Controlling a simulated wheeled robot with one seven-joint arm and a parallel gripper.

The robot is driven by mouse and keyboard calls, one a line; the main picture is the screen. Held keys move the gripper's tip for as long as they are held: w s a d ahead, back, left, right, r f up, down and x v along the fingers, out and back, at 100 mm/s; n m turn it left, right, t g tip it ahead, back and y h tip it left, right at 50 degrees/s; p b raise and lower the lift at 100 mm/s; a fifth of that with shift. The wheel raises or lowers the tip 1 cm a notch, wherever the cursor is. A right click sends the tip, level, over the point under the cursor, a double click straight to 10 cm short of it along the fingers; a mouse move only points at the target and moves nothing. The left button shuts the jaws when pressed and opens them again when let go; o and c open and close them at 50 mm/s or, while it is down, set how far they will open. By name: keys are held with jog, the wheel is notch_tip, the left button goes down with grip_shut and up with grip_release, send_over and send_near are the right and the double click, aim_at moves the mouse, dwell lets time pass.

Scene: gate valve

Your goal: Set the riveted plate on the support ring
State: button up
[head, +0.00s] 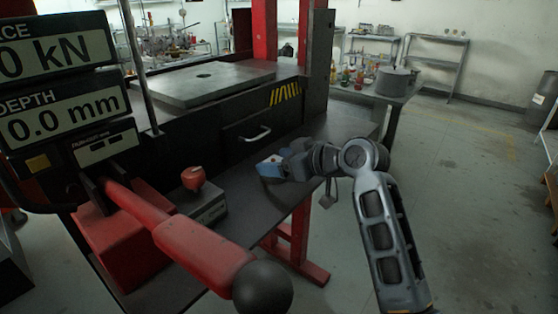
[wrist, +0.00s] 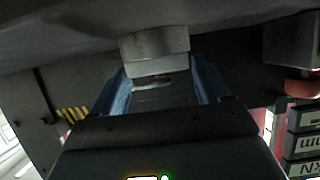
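My gripper (wrist: 160,75) has blue fingers and is low over the front right of the dark bench in the head view (head: 270,168). In the wrist view, which is upside down, a pale grey stepped piece (wrist: 156,50) shows between the fingertips. A small reddish spot shows at its edge. I cannot tell if this piece is the riveted plate, the support ring, or both together. The fingers stand apart, close to its sides; contact is unclear. In the head view my gripper hides most of it. No separate plate or ring is clearly visible elsewhere.
The dark bench (head: 245,205) is mostly clear. On it stands a grey box (head: 207,208) with a red knob (head: 194,178). A red lever (head: 190,235) with a black ball crosses the near left. Behind are a drawer (head: 262,132) and the press plate (head: 185,88). Displays (head: 60,75) stand left.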

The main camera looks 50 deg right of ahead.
jog(key=shift+o, duration=1.4)
jog(key=shift+r, duration=0.1)
jog(key=shift+s+r, duration=0.15)
jog(key=b+v, duration=0.1)
jog(key=v, duration=1)
jog(key=shift+s+r, duration=0.2)
jog(key=shift+s, duration=0.15)
